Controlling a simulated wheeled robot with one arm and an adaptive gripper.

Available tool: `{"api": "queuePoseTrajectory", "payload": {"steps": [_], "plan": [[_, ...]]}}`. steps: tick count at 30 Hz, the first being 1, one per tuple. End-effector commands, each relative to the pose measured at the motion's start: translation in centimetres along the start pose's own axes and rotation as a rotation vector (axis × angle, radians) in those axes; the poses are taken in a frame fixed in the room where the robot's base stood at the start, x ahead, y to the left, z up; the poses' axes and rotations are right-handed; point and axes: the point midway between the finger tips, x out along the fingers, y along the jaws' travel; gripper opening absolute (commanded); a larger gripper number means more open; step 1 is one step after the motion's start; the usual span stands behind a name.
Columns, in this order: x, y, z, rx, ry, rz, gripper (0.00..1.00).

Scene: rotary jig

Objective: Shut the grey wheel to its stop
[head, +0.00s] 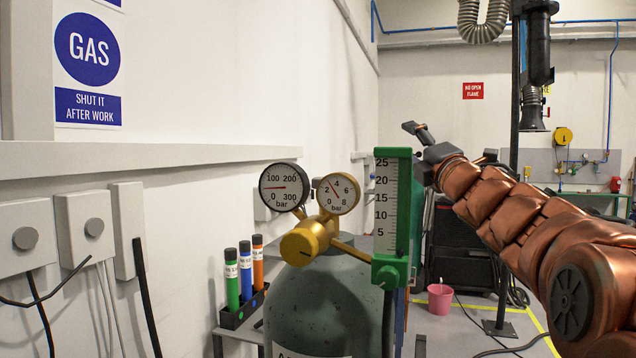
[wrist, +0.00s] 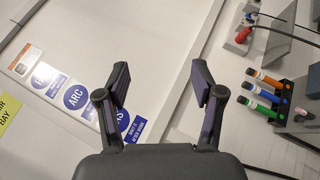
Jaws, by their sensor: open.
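I cannot make out the grey wheel for certain in either view. A dark green-grey gas cylinder (head: 335,305) stands in the middle of the head view. On it sit a brass regulator with a round yellow knob (head: 304,243) and two dial gauges, left (head: 283,187) and right (head: 338,193). The cylinder's top is partly hidden behind these. My gripper (head: 418,131) is up and right of the gauges, clear of them. In the wrist view my gripper (wrist: 163,88) is open, with nothing between its fingers.
A green flow scale (head: 392,215) stands right of the gauges, close to my arm. Colored tubes (head: 246,268) stand in a black rack at the left; they also show in the wrist view (wrist: 262,95). Wall boxes with round grey knobs (head: 94,228) are at far left.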

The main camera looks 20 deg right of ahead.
Motion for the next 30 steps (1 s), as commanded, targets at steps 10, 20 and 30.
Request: {"api": "queuePoseTrajectory", "payload": {"steps": [10, 20, 30], "plan": [[-0.9, 4.0, -6.7, -0.496, 0.392, 0.290, 0.67], [-6.4, 2.3, -12.8, -0.812, 0.774, 0.536, 0.67], [-9.0, 2.3, -15.3, -0.938, 0.910, 0.633, 0.67]]}}
